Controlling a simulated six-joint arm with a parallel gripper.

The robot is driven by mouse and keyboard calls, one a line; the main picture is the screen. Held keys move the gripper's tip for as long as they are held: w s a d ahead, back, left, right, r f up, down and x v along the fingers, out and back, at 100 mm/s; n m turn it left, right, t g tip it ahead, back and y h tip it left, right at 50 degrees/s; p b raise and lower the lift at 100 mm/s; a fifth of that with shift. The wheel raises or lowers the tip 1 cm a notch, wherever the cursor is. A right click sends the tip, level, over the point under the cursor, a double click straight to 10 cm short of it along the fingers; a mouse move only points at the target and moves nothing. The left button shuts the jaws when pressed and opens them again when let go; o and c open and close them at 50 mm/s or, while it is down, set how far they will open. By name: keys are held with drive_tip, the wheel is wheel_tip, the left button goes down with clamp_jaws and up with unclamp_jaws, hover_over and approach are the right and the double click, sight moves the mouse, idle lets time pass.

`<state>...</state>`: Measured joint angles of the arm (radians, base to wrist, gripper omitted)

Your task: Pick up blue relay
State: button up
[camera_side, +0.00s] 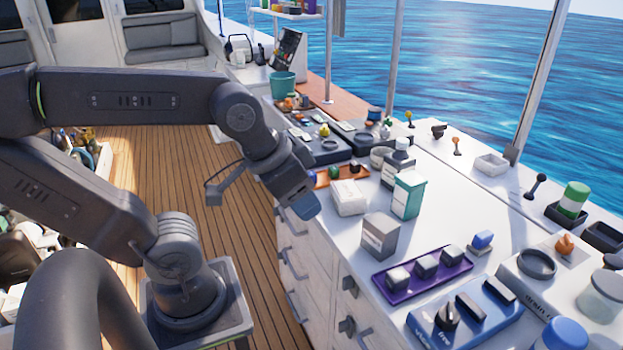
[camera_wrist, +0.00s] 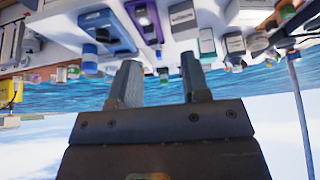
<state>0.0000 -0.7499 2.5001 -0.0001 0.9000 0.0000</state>
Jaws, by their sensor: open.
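A small blue block, which looks like the blue relay (camera_side: 482,240), sits on a small pale base on the white counter, behind the purple tray (camera_side: 464,268).
A grey box (camera_side: 380,236), a green-and-white box (camera_side: 407,195) and a white box (camera_side: 348,198) stand between my gripper and the relay. The purple tray holds several grey blocks. A blue panel (camera_side: 430,325) lies in front. Bare counter shows left of the tray.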

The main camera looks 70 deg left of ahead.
idle(0.5)
drive_tip(key=m+g+y, duration=0.4)
drive_tip(key=m+g, duration=0.2)
drive_tip(key=m, duration=1.2)
hover_over(312, 174)
drive_tip(key=d, duration=0.3)
drive_tip(key=f, duration=1.5)
drive_tip(key=shift+w+a, duration=0.15)
drive_tip(key=shift+a, duration=0.05)
drive_tip(key=shift+a+x, duration=0.15)
drive_tip(key=shift+x, duration=1.4)
drive_tip(key=shift+a+x, duration=0.15)
drive_tip(key=shift+x, duration=1.4)
drive_tip(key=shift+r, duration=0.1)
drive_tip(key=shift+c, duration=0.4)
drive_tip(key=c, duration=0.6)
